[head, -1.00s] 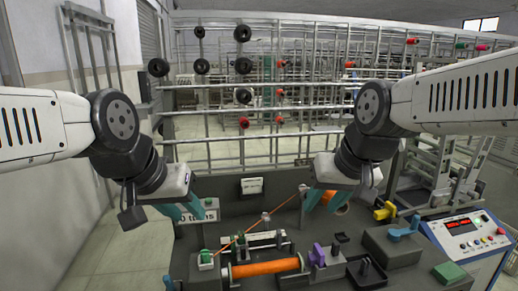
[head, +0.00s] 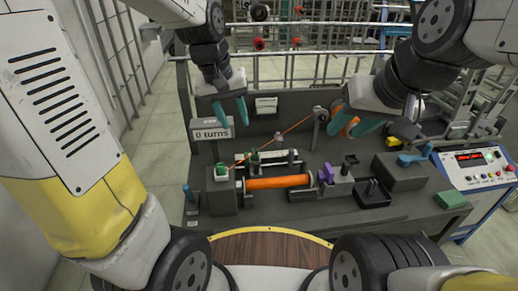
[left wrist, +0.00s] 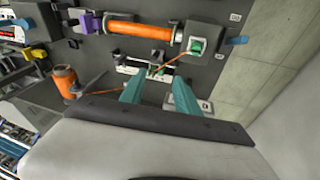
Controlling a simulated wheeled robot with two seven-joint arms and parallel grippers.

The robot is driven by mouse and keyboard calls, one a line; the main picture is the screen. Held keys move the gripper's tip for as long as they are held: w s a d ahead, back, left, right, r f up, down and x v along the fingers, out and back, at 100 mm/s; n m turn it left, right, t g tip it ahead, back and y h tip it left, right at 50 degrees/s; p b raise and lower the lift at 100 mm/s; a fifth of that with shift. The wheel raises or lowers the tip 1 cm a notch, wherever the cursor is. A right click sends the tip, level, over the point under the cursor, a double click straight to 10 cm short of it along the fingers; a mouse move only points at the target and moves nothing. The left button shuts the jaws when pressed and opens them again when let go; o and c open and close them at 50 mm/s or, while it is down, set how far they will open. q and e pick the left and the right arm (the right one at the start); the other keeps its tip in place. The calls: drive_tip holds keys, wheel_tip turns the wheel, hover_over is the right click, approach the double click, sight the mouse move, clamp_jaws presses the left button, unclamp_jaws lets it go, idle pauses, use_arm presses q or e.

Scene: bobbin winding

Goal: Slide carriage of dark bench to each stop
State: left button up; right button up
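The dark bench (head: 310,215) carries an orange bobbin (head: 278,182) lying level. Behind it is a pale rail (head: 285,157) with a small dark, green-topped carriage (head: 254,161) near its left end. An orange thread (head: 290,130) slants from the left end up to a guide. My left gripper (head: 233,112) is open and empty, behind the rail near the "0 turns" sign (head: 211,128). In the left wrist view its teal fingers (left wrist: 161,92) are apart, short of the rail. My right gripper (head: 354,123) is open and empty in front of an orange spool (head: 347,122).
A purple part (head: 326,173) and a grey block stand right of the bobbin. A blue-handled lever (head: 414,155) sits on a dark box. A green block (head: 449,198) and a control panel (head: 476,164) are at the right. The bench's front strip is mostly clear.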

sight(257, 163)
use_arm(q)
drive_tip(key=w+d+f, duration=0.1)
drive_tip(key=w+f, duration=0.1)
drive_tip(key=f, duration=0.2)
drive_tip(key=w+d+f+g+y, duration=0.1)
drive_tip(key=w+d+f, duration=0.1)
drive_tip(key=f, duration=0.3)
drive_tip(key=w+d+f+n+g, duration=0.1)
drive_tip(key=w+d+f, duration=0.1)
drive_tip(key=f, duration=0.3)
drive_tip(key=shift+w+y, duration=0.4)
drive_tip(key=shift+w, duration=0.4)
drive_tip(key=shift+g, duration=0.3)
wheel_tip(257, 163, down, 8)
drive_tip(key=shift+w+f, duration=0.1)
drive_tip(key=shift+f, duration=0.05)
drive_tip(key=shift+c, duration=0.2)
clamp_jaws()
drive_tip(key=shift+d, duration=0.1)
